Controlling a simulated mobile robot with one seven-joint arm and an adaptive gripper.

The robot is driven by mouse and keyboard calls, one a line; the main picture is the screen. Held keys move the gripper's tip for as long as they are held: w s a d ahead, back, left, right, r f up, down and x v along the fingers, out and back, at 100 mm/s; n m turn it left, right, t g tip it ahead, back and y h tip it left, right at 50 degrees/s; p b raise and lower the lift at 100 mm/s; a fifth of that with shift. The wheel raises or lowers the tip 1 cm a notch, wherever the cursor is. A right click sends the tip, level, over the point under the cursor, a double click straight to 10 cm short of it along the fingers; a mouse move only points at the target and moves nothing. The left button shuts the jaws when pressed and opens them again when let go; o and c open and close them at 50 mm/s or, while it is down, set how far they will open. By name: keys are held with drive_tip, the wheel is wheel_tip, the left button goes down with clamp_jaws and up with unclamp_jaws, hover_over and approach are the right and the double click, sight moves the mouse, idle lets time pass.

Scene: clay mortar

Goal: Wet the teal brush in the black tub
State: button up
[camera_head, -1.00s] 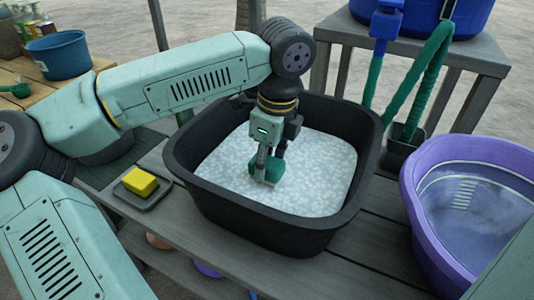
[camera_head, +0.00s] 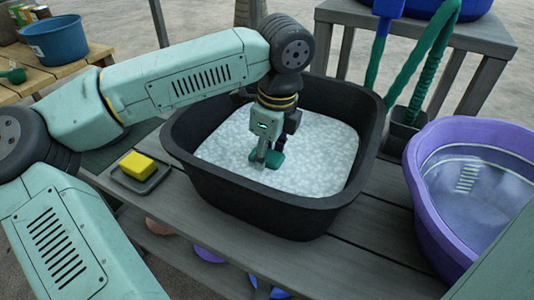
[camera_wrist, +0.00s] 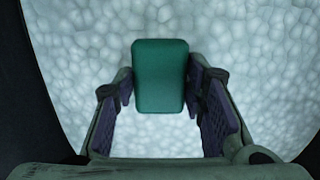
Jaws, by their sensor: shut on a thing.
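The black tub (camera_head: 262,222) stands on the grey slatted bench and is filled with white, foamy-looking water (camera_head: 325,150). My gripper (camera_head: 266,158) points down inside the tub, near its middle. It is shut on the teal brush (camera_head: 276,160), which sits low at the foam's surface. The brush's bristles are hidden. In the wrist view the brush (camera_wrist: 160,75) shows as a teal rounded block between my fingers (camera_wrist: 165,110), with foam all around it.
A yellow sponge (camera_head: 137,164) lies on a small dark dish (camera_head: 142,182) left of the tub. A purple tub (camera_head: 427,195) of water stands to the right. A green hose (camera_head: 431,75) hangs behind. A blue bucket (camera_head: 57,42) is at the far left.

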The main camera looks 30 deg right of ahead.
idle(0.3)
wheel_tip(320, 180, up, 17)
drive_tip(key=p, duration=0.9)
drive_tip(key=shift+f, duration=0.2)
